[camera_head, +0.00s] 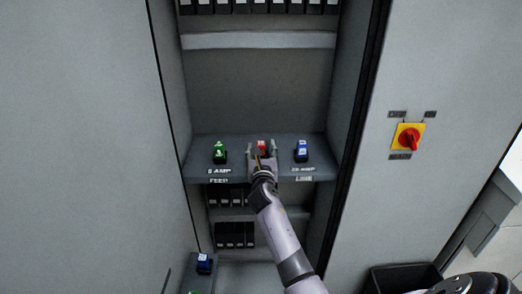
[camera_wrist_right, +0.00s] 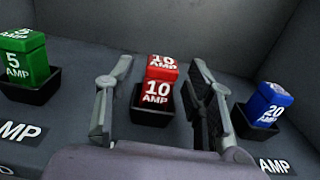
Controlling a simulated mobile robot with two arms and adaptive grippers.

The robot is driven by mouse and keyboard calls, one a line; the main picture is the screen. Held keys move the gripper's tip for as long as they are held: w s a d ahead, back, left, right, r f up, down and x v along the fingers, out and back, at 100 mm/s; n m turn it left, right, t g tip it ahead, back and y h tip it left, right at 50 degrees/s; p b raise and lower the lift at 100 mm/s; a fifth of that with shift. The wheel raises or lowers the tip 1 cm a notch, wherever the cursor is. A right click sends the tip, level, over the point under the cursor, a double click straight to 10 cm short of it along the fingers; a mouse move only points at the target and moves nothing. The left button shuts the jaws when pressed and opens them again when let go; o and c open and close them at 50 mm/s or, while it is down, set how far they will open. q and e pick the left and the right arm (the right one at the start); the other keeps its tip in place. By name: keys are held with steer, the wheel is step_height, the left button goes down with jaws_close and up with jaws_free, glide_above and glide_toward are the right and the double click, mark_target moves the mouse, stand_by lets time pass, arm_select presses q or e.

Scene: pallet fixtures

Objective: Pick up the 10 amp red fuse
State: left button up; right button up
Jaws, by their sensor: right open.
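The red 10 amp fuse (camera_wrist_right: 158,82) sits upright in a black holder (camera_wrist_right: 151,113) on the grey shelf, and it also shows in the head view (camera_head: 262,147). My right gripper (camera_wrist_right: 158,85) is open, with one finger on each side of the fuse and a visible gap to it on both sides. In the head view my right gripper (camera_head: 262,151) reaches over the shelf's front edge and partly covers the fuse and its holder. My left gripper is not in view.
A green 5 amp fuse (camera_head: 220,150) stands left on the shelf and a blue 20 amp fuse (camera_head: 302,148) right. Cabinet walls flank the shelf (camera_head: 240,143). Below are black modules (camera_head: 236,235) and another blue fuse (camera_head: 204,262). A red-yellow switch (camera_head: 408,137) is on the right panel.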

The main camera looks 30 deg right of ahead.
steer(key=shift+w+d+f, duration=0.1)
steer(key=shift+w+d, duration=0.2)
steer(key=shift+w, duration=0.35)
steer(key=shift+s, duration=0.1)
steer(key=shift+c, duration=0.3)
steer(key=shift+c, duration=0.7)
jaws_close()
